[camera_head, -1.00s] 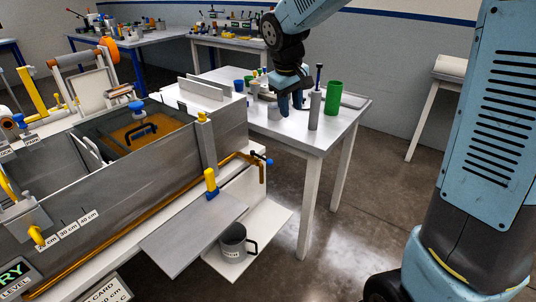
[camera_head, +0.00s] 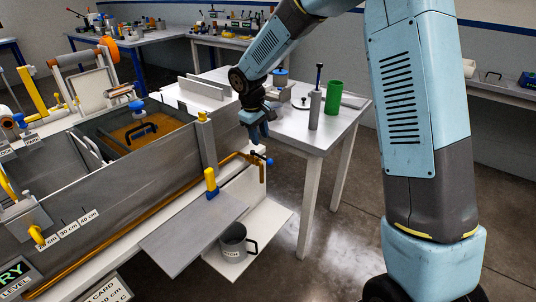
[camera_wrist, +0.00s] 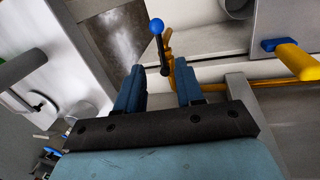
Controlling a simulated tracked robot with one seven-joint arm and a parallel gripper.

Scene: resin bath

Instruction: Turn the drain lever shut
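The drain lever (camera_head: 268,162) has a blue ball end and sits at the right end of the orange pipe (camera_head: 130,232) along the bath's front. In the wrist view, the lever's blue ball (camera_wrist: 157,26) and dark rod lead down to the orange valve body (camera_wrist: 168,62). My gripper (camera_head: 256,133) is above and slightly left of the lever in the head view. In the wrist view, my gripper's two blue fingers (camera_wrist: 159,75) stand apart, with the lever showing beyond the gap. Nothing is held between them. I cannot tell any contact with the lever.
A yellow handle with a blue part (camera_head: 211,183) stands on the bath's front, left of the lever. A grey mug (camera_head: 235,242) sits on the low white shelf below. A side table (camera_head: 310,138) holds a grey cylinder (camera_head: 315,110) and a green cup (camera_head: 333,97).

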